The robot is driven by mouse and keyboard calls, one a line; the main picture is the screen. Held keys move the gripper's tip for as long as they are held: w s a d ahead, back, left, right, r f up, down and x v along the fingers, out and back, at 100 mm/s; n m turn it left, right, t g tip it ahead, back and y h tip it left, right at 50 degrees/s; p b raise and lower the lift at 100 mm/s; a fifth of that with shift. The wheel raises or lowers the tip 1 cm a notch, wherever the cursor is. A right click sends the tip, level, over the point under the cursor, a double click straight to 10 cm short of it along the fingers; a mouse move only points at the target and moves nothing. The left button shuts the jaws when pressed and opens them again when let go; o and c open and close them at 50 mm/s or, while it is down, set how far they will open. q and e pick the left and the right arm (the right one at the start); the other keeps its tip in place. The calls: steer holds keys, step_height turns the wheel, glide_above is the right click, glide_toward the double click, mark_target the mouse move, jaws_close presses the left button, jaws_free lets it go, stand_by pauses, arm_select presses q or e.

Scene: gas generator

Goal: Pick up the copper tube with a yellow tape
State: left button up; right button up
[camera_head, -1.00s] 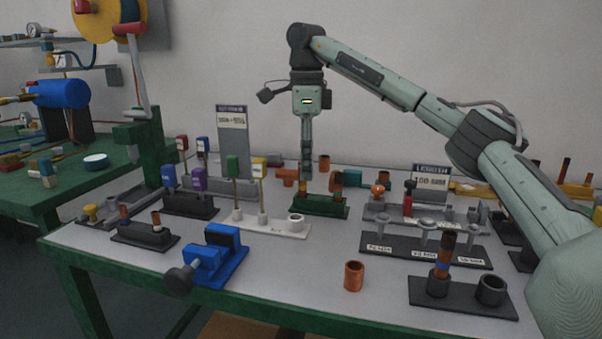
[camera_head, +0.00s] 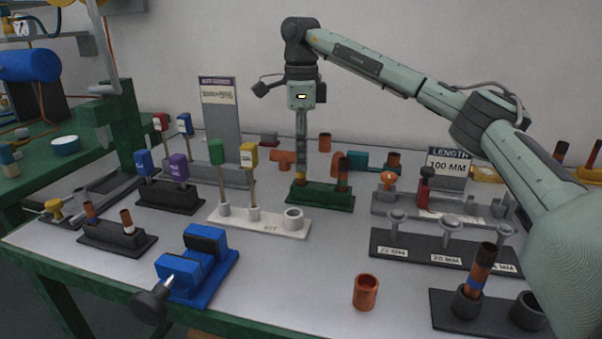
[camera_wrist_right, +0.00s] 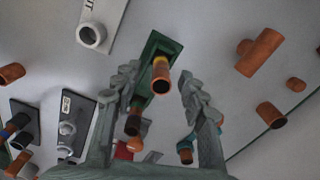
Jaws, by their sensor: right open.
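The copper tube with yellow tape (camera_wrist_right: 160,74) stands in a green holder (camera_head: 322,197) on the table. Its yellow band shows in the wrist view near the tube's open end. In the head view the tube (camera_head: 300,176) is mostly hidden by my right gripper (camera_head: 301,164). The right gripper is open and points down above the tube. In the right wrist view its two fingers (camera_wrist_right: 159,80) lie on either side of the tube, with gaps visible. A second, darker-topped copper tube (camera_head: 343,174) stands in the same holder. My left gripper is not in view.
A white stand (camera_head: 262,221) with green and yellow tools is at front left. A blue vise (camera_head: 198,264) and a loose copper fitting (camera_head: 366,291) are nearer, with clear table between them.

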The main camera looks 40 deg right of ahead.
step_height(320, 180, down, 2)
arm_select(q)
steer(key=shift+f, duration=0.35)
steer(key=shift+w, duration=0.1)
arm_select(e)
jaws_close()
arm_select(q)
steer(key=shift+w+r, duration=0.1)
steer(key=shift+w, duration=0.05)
arm_select(e)
steer(key=shift+r, duration=0.2)
